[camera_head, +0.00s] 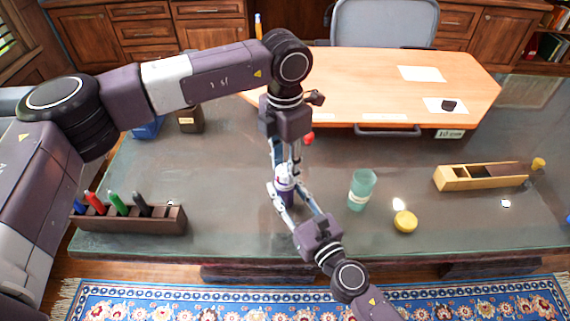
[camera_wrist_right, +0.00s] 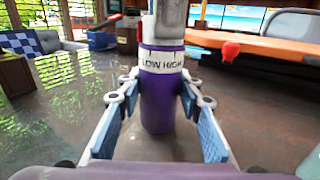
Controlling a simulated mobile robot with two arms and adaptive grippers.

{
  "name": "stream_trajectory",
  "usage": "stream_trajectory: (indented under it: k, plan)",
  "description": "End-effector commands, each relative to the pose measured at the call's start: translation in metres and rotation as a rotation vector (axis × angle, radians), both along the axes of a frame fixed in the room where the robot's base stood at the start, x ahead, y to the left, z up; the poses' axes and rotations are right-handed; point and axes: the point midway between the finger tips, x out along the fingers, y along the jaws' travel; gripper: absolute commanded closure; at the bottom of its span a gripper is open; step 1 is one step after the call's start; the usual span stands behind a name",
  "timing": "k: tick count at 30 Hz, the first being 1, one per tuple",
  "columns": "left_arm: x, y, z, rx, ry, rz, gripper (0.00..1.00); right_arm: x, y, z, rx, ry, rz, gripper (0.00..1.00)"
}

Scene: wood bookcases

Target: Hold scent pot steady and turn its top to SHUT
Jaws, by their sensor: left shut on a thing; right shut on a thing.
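The scent pot (camera_head: 285,187) is a small purple cylinder standing upright on the glass-topped desk. In the right wrist view its purple body (camera_wrist_right: 158,100) has a white band (camera_wrist_right: 162,62) that reads LOW HIGH; I see no SHUT mark. My right gripper (camera_head: 283,194) reaches in from the front and is shut on the pot's body, one pad on each side. My left gripper (camera_head: 285,166) points down from above and is shut on the pot's top, which its fingers partly hide.
A green cup (camera_head: 361,189), a yellow round lid (camera_head: 405,221) and a wooden box (camera_head: 485,176) stand to the right. A pen rack (camera_head: 131,218) is at the left. A raised orange desktop (camera_head: 370,85) lies behind. Bare glass surrounds the pot.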

Motion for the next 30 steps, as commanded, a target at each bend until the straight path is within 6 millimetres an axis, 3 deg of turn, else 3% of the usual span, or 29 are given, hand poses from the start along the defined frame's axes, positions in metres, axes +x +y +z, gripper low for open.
stream_trajectory:
  k: [9, 26, 27, 30]
  plan:
    - [0.0007, 0.0005, 0.0008, 0.001, -0.002, -0.128, 0.94, 0.0003, -0.001, -0.0008, -0.001, 0.002, -0.002, 0.97]
    - [0.0009, 0.0008, 0.0008, 0.002, -0.002, -0.157, 0.94, 0.0002, -0.0009, -0.001, -0.001, 0.002, -0.002, 0.97]
    - [0.0009, 0.0008, 0.0008, 0.002, -0.002, -0.157, 0.67, 0.0001, -0.001, -0.0011, -0.001, 0.002, -0.002, 0.97]
    - [0.0008, 0.0007, 0.0007, 0.002, -0.002, -0.157, 0.56, 0.0, -0.0009, -0.0011, -0.001, 0.002, -0.002, 0.97]
